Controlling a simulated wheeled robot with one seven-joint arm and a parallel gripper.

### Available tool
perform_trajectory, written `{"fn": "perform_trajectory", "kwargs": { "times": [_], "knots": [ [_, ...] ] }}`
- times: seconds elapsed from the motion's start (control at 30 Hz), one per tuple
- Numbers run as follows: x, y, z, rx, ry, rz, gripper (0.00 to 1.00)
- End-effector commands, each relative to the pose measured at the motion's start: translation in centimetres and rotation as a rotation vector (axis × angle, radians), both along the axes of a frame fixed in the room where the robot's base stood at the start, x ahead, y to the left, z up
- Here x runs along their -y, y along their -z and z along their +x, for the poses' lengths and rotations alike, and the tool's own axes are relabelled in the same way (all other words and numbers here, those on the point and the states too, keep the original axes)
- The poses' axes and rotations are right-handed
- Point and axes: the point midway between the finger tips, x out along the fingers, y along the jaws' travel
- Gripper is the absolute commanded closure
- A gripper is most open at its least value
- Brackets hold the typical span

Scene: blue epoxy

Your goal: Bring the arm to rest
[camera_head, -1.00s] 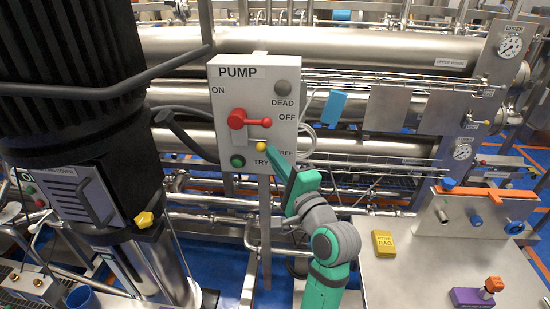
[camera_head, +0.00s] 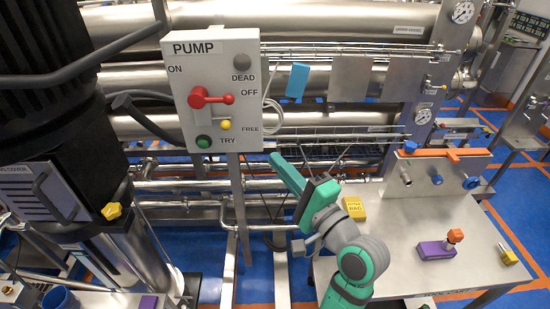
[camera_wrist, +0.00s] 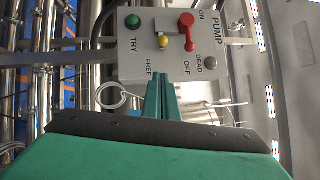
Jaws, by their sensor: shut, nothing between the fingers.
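My gripper (camera_head: 274,157) is at the end of my green and grey arm, to the lower right of the pump panel in the head view. Its fingers are shut and empty, and they stand apart from the panel. The wrist view shows the closed green fingers (camera_wrist: 162,88) pointing toward the panel. The grey pump panel (camera_head: 240,105) carries a red handle (camera_head: 210,98) pointing toward OFF, a green TRY button (camera_head: 204,141), a yellow FREE button (camera_head: 225,125) and a grey DEAD lamp (camera_head: 242,61).
A steel bench (camera_head: 385,235) at the right holds a yellow block (camera_head: 354,208) and a purple block with an orange knob (camera_head: 437,249). A large black motor (camera_head: 55,120) stands at the left. Steel pipes (camera_head: 330,75) run behind the panel. Blue floor shows beyond the bench.

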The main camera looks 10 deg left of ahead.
Motion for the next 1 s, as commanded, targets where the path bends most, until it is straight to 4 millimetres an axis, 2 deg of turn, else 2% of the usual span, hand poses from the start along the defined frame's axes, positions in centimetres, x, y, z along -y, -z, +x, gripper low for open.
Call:
{"fn": "perform_trajectory", "kwargs": {
  "times": [0.43,0.57,0.67,0.77,1.0],
  "knots": [
    [0.0,0.1,0.0,0.000,0.001,0.000,1.00],
    [0.2,1.3,0.1,-0.004,0.026,-0.005,1.00],
    [0.7,3.8,0.3,-0.009,0.081,-0.025,1.00],
    [1.5,7.3,0.3,-0.011,0.161,-0.062,1.00],
    [3.8,16.0,-1.6,-0.009,0.357,-0.215,1.00]
  ]
}}
